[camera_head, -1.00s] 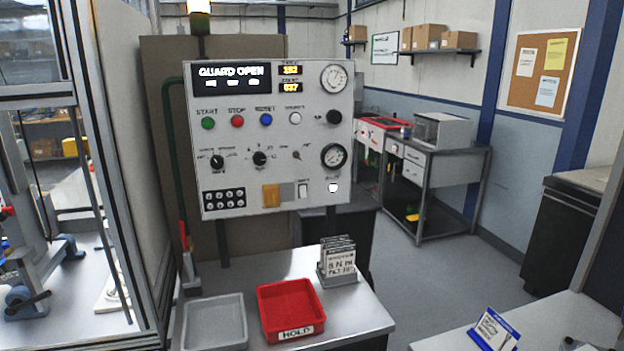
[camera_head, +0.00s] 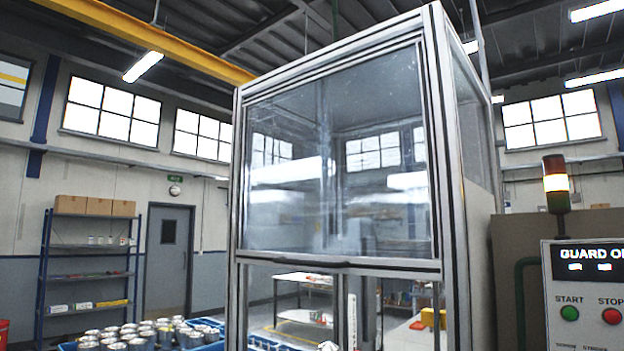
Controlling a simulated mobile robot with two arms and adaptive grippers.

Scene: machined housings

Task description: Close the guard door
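The guard door (camera_head: 335,165) is a clear panel in a metal frame, in the upper half of the machine enclosure (camera_head: 445,150). Its bottom rail (camera_head: 335,262) crosses the front at mid height, and the opening below it is uncovered. The control panel (camera_head: 585,290) at the right edge is partly cut off; its display (camera_head: 590,262) shows "GUARD O", with the rest out of frame. Neither of my grippers is in view.
Several metal parts (camera_head: 118,338) stand with blue bins (camera_head: 205,325) at the lower left. A shelf rack (camera_head: 90,260) and a grey door (camera_head: 165,262) are at the back left. A stack light (camera_head: 556,182) rises above the control panel.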

